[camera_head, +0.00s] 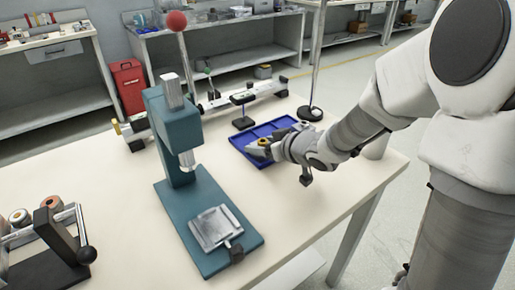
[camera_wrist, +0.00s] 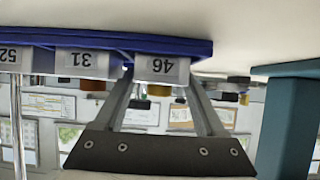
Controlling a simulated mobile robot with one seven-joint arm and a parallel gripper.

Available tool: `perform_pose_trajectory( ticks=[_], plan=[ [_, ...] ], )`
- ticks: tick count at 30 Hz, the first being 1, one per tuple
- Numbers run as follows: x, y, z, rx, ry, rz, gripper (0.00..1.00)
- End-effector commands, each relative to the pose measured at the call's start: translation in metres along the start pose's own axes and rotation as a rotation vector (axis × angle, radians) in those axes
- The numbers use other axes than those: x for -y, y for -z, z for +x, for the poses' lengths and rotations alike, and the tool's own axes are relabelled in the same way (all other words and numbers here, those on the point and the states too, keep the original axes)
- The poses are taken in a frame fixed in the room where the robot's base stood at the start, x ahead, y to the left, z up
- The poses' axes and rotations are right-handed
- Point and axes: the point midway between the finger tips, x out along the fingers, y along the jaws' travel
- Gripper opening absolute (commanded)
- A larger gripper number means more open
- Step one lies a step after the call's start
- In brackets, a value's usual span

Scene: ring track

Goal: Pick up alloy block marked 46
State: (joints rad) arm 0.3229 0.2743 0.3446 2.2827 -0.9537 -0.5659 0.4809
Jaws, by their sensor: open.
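The block marked 46 (camera_wrist: 160,69) is a light block with its label upside down in the wrist view, at the end of the blue tray (camera_wrist: 205,47). An orange-brown part shows at its edge away from the tray. My gripper (camera_wrist: 159,78) is open, with one finger toward each side of this block; I cannot tell whether they touch it. In the head view my gripper (camera_head: 272,148) is at the near right part of the blue tray (camera_head: 240,141) and hides part of it. A yellow part (camera_head: 264,142) shows beside the fingers.
Blocks marked 31 (camera_wrist: 82,64) and 52 (camera_wrist: 12,57) sit in a row beside it. A teal press (camera_head: 180,135) stands left of the tray. A stand base (camera_head: 310,113) is behind it. The front right table top is clear.

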Motion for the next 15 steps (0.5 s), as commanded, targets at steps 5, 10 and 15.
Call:
perform_pose_trajectory(
  ticks=[5,10,15],
  plan=[
    [-0.0004,-0.0005,-0.0004,0.000,0.000,0.000,0.72],
    [-0.0003,-0.0005,-0.0003,0.000,0.000,0.000,0.58],
    [-0.0003,-0.0005,-0.0003,0.000,0.000,0.000,0.28]
  ],
)
